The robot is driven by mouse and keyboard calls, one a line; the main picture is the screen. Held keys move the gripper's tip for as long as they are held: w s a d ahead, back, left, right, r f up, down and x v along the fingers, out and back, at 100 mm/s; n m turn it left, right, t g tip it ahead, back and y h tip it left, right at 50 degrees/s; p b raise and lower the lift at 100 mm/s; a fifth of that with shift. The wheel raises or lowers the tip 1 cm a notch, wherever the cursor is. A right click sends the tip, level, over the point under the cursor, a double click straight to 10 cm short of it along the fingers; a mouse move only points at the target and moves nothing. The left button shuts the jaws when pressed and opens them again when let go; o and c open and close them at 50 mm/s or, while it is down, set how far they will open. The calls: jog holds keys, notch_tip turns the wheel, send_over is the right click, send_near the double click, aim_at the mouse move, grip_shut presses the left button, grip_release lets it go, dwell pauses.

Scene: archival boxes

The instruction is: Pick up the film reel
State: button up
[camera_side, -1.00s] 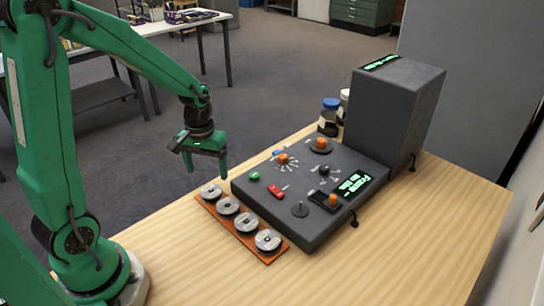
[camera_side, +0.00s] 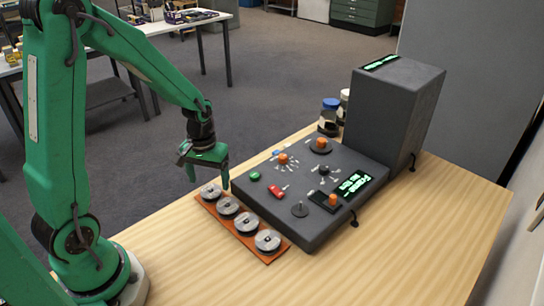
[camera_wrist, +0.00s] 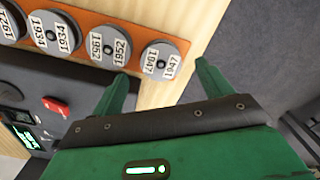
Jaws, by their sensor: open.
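Several grey film reels lie in a row on an orange-brown rack on the table. The rack (camera_side: 266,257) stands along the left side of a dark grey console. In the wrist view the reels carry year labels, among them a 1947 reel (camera_wrist: 160,62), a 1952 reel (camera_wrist: 109,47) and a 1934 reel (camera_wrist: 54,33). My green gripper (camera_side: 208,183) is open and empty, above the far end of the rack. In the wrist view my gripper (camera_wrist: 165,75) has its fingertips on either side of the 1947 reel, but I cannot tell how far above it they are.
The console (camera_side: 305,190) has knobs, a red switch and a lit display. A tall grey box (camera_side: 395,115) stands behind it, with jars (camera_side: 329,115) beside it. The table's front right (camera_side: 420,250) is clear.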

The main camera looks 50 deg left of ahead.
aim_at(211, 190)
jog(key=shift+a+f, duration=0.1)
jog(key=shift+f, duration=2)
jog(key=shift+w, duration=0.1)
jog(key=c, duration=1.1)
jog(key=shift+r, duration=0.15)
jog(key=shift+r, duration=0.75)
jog(key=r, duration=0.3)
jog(key=shift+d, duration=0.4)
jog(key=s+d+r, duration=0.1)
jog(key=d+r, duration=0.1)
jog(key=d, duration=0.1)
jog(key=s+d+r, duration=0.1)
jog(key=d+r, duration=0.1)
jog(key=d, duration=0.2)
jog(key=s+d+r, duration=0.1)
jog(key=d+r, duration=0.1)
jog(key=d, duration=0.1)
jog(key=shift+s+d+r, duration=0.15)
jog(key=shift+s+d, duration=0.05)
